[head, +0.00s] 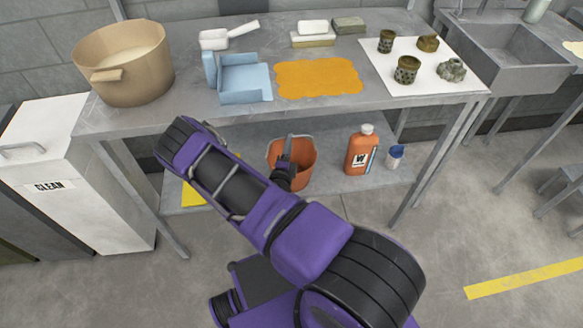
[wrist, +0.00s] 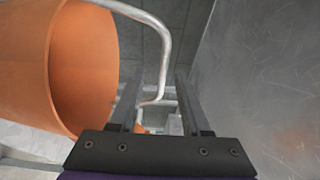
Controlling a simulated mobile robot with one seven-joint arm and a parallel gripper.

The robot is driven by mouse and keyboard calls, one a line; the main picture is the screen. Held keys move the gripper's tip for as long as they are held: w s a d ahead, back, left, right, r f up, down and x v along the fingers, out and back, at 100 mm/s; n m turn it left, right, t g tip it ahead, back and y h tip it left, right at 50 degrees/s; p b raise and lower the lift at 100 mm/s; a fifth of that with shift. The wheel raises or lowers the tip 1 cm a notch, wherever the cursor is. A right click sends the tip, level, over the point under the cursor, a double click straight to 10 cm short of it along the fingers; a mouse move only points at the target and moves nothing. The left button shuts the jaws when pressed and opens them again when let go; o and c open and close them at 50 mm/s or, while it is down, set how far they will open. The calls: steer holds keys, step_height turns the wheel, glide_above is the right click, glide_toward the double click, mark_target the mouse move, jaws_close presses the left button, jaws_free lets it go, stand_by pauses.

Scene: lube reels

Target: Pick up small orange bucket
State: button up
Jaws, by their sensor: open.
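The small orange bucket (head: 303,172) stands on the lower shelf of the metal table in the head view. In the wrist view the bucket (wrist: 85,70) fills the left side, with its open mouth facing right. Its grey metal handle (wrist: 166,45) bends out from the bucket and runs down in front of the gap between my fingers. My gripper (wrist: 158,88) is open, with one finger on each side of the handle's lower bend as seen there. I cannot tell whether they touch it. In the head view my gripper (head: 288,160) is at the bucket, partly hidden by my wrist.
An orange bottle (head: 361,153) and a small blue-and-white cup (head: 395,156) stand right of the bucket on the lower shelf (head: 340,186). A yellow item (head: 192,195) lies at its left. The tabletop (head: 190,95) above carries a large pot (head: 123,75) and several other items.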

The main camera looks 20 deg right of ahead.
steer(key=x, duration=0.6)
steer(key=shift+d+r+b, duration=0.2)
steer(key=shift+d+b, duration=0.05)
steer(key=shift+b, duration=0.1)
steer(key=shift+w, duration=0.15)
jaws_close()
stand_by(1.0)
